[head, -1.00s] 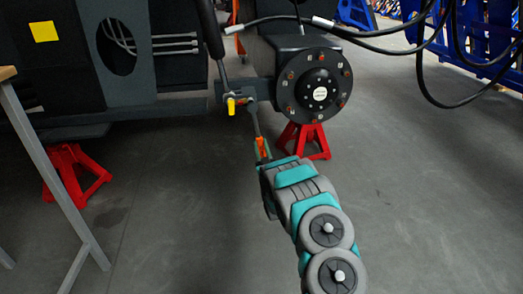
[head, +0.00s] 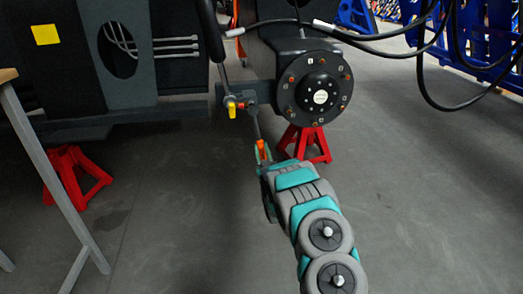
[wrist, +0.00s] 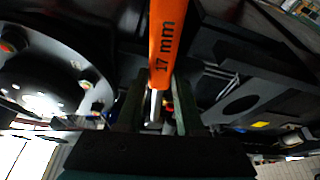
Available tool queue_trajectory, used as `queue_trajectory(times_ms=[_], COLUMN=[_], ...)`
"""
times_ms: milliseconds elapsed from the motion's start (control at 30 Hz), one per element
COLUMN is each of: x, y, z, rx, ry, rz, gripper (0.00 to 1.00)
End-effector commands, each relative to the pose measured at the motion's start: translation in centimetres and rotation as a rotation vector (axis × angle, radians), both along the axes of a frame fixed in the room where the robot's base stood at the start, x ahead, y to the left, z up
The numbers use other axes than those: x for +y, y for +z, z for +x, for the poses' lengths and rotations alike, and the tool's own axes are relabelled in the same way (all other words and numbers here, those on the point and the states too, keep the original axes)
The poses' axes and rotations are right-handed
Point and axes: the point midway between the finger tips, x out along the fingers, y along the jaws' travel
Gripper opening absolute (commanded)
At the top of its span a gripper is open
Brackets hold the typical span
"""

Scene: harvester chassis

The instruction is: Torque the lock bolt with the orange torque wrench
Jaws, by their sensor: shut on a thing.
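The orange torque wrench (head: 261,148) is in my gripper (head: 262,164), which is shut on its handle. In the wrist view the orange handle (wrist: 162,45), marked "17 mm", rises from between the two fingers of my gripper (wrist: 157,108). In the head view the wrench's dark shaft reaches up to a joint under the chassis, left of the wheel hub. A small yellow fitting (head: 231,103) sits just left of the shaft's top end. The lock bolt is too small to make out there, and I cannot tell whether the wrench is seated on it.
The round black wheel hub (head: 319,97) with a ring of studs stands right of the wrench on a red stand (head: 304,146). Another red stand (head: 75,172) is at left, near a table leg (head: 52,180). Black hoses hang at upper right. The floor at right is clear.

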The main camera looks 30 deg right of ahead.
Motion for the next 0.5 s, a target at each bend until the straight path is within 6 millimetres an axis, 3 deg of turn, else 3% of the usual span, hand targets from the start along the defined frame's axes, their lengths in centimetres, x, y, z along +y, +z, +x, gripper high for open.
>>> queue_trajectory(times_ms=[500], x=[-0.3], y=[0.1], z=[1.0], rx=[-0.002], ry=[0.0], rz=[0.001], gripper=[0.0])
